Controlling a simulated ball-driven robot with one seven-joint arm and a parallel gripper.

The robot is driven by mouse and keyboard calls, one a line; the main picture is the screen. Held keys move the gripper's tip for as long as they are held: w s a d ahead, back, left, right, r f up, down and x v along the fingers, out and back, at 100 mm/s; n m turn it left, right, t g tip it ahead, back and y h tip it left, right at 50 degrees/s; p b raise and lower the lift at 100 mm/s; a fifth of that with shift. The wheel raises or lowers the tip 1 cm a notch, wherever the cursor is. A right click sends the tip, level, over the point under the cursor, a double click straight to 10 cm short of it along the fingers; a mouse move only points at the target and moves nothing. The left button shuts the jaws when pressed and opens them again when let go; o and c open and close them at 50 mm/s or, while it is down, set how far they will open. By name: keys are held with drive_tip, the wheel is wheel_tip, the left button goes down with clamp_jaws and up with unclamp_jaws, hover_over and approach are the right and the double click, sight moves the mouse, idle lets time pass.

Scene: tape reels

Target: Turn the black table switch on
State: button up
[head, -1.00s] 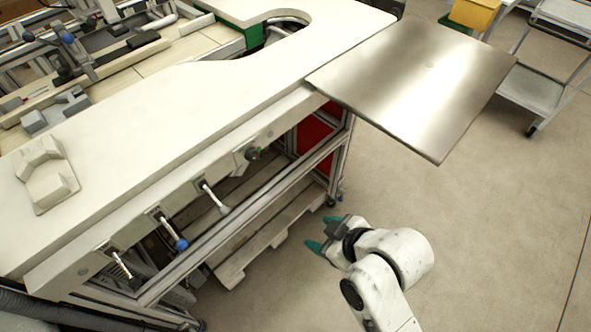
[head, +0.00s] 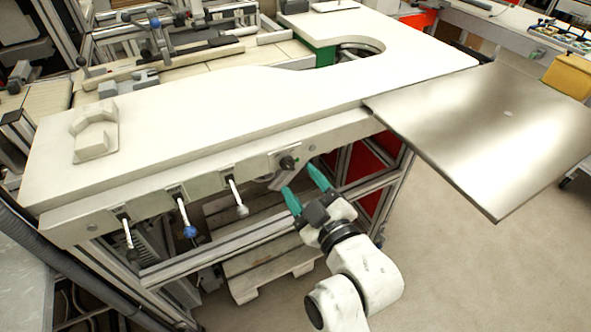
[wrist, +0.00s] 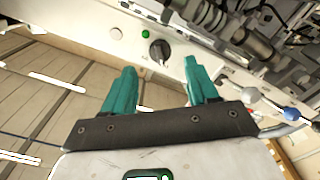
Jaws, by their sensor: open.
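The black table switch (head: 287,163) is a round knob on the front panel under the white tabletop, right of the levers. In the wrist view the switch (wrist: 159,49) sits ahead of and between the fingertips, with a small green button beside it. My gripper (head: 306,185) has teal fingers, open and empty. It is just below and in front of the switch in the head view, with a gap between them. In the wrist view my gripper (wrist: 160,78) shows its fingers spread wide. Nothing hides the switch.
Levers hang from the same panel: one with a white knob (head: 242,211), one with a blue knob (head: 190,231) and one with a dark knob (head: 131,254). A metal plate (head: 490,130) juts out at the right. A wooden pallet (head: 265,265) lies below. The floor to the right is free.

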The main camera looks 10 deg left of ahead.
sight(290, 168)
drive_tip(key=shift+x, duration=2)
drive_tip(key=c, duration=1)
drive_tip(key=shift+c, duration=0.2)
